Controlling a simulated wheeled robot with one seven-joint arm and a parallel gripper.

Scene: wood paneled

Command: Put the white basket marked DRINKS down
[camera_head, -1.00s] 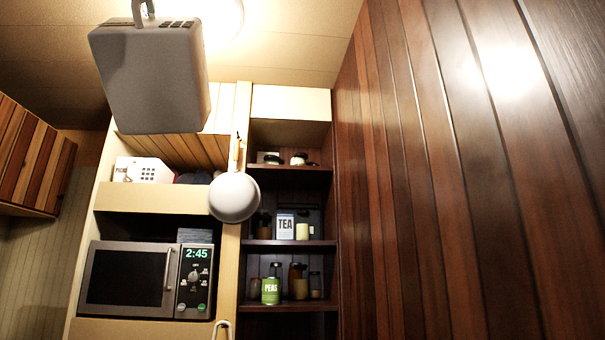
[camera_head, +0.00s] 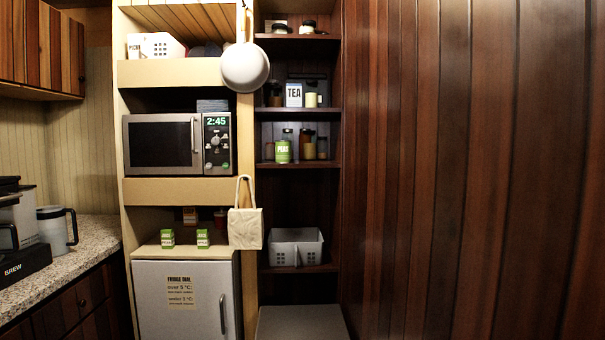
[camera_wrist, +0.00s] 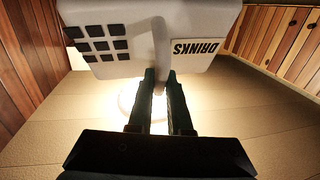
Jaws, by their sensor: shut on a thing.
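The white basket marked DRINKS (camera_wrist: 120,30) shows in the wrist view, with a grid of dark square holes and a label that reads upside down there. My gripper (camera_wrist: 162,76) is shut on its upright strip or handle, which runs between the two dark fingers. The ceiling and a bright lamp show behind it, so the basket is held up high. Part of the basket is cut off by the top of the wrist view. Neither the held basket nor my gripper shows in the head view now.
Another white basket (camera_head: 297,252) stands on a low shelf; a white holed box (camera_head: 155,46) sits above the microwave (camera_head: 160,142). A pan (camera_head: 245,67) and a cloth bag (camera_head: 245,228) hang on the cabinet edge. A panelled wall (camera_head: 470,170) bounds the right; the counter (camera_head: 85,255) is left.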

